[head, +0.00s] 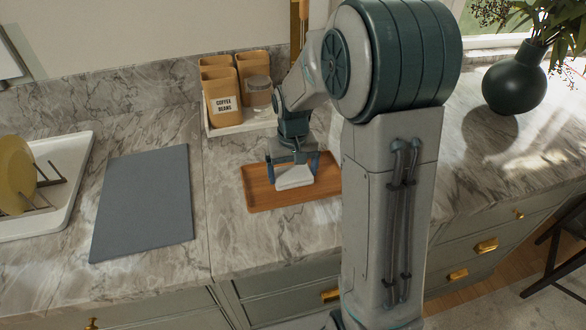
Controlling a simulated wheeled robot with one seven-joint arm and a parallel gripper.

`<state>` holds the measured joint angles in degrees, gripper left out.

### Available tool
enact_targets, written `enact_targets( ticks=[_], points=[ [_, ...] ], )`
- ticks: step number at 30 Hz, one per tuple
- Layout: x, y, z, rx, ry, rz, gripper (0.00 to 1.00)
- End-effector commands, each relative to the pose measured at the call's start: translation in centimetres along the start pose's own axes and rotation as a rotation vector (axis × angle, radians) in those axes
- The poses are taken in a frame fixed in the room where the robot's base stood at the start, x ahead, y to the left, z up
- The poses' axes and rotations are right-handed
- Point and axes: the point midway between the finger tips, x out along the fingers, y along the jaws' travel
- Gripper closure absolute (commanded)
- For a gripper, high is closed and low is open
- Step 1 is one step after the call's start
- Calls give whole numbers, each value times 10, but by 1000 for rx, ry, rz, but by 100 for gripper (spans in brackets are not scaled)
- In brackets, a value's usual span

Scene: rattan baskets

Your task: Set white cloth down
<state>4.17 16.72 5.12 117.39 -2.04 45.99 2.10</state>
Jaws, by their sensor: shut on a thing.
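The white cloth (294,177) is a small folded pad between the fingers of my gripper (294,172). My gripper points down and is shut on the cloth, over the wooden tray (262,201) on the marble counter. The cloth appears at or just above the tray's surface; I cannot tell whether it touches. My arm hides the right end of the tray.
A white holder with tan canisters (222,98) and a glass jar (258,92) stands behind the tray. A grey mat (144,203) lies left, beside a white dish rack (60,210) with a yellow plate (14,175). A dark vase (515,82) stands right.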

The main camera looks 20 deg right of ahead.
Motion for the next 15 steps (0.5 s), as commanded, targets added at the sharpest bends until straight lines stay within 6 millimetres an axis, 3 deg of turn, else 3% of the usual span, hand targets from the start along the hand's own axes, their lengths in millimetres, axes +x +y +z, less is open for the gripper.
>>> enact_targets(
  ticks=[10, 11, 15],
  points=[
    [5, 0, 0, 0, 0, 0, 35],
    [3, 0, 0, 0, 1, 0, 2],
    [3, 0, 0, 0, 0, 0, 0]
  ],
)
